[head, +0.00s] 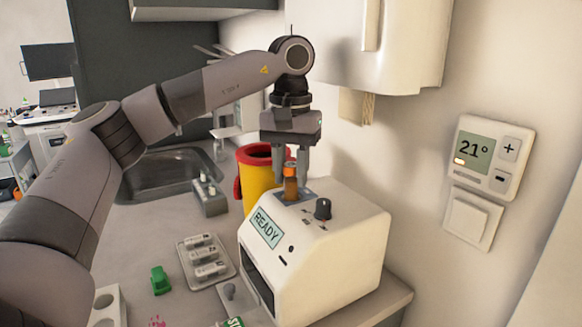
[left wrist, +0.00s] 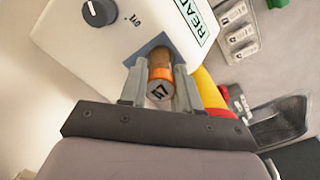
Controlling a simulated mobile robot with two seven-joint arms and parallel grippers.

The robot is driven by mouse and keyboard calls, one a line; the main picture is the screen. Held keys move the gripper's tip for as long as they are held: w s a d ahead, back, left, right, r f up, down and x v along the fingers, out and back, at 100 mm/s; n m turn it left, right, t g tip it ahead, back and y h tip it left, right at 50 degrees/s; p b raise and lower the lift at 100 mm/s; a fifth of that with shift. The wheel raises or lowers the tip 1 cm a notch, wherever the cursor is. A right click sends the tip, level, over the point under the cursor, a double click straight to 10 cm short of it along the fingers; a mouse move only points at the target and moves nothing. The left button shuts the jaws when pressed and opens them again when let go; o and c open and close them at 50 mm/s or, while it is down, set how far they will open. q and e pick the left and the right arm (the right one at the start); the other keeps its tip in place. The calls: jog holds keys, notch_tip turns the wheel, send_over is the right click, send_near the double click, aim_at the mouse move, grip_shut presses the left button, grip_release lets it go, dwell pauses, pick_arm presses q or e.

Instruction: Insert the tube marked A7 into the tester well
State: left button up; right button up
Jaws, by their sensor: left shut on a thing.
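The tube marked A7 (head: 290,186) is orange-amber; its grey end with the A7 mark faces the camera in the left wrist view (left wrist: 159,91). My left gripper (head: 290,174) points down and is shut on the tube from both sides. The tester (head: 325,250) is a white box with a READY display and a black knob. The tube stands upright over the blue-grey well (head: 306,194) in its top, with its lower end at the well. How deep it sits I cannot tell. The well's blue surround also shows in the left wrist view (left wrist: 150,48). My right gripper is not in view.
A yellow-red bin (head: 255,185) stands just behind the tester. A small grey rack (head: 209,204) and a tray (head: 190,243) of labelled vials lie to the left, with a green object (head: 160,281) nearby. A wall cabinet (head: 400,50) hangs above; the wall is close on the right.

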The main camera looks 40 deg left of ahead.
pick_arm(q)
jog(key=shift+f+b, duration=0.35)
jog(key=shift+f, duration=0.4)
jog(key=o, duration=1.1)
notch_tip(320, 180, up, 7)
jog(key=shift+r+p, duration=0.15)
jog(key=shift+p, duration=0.65)
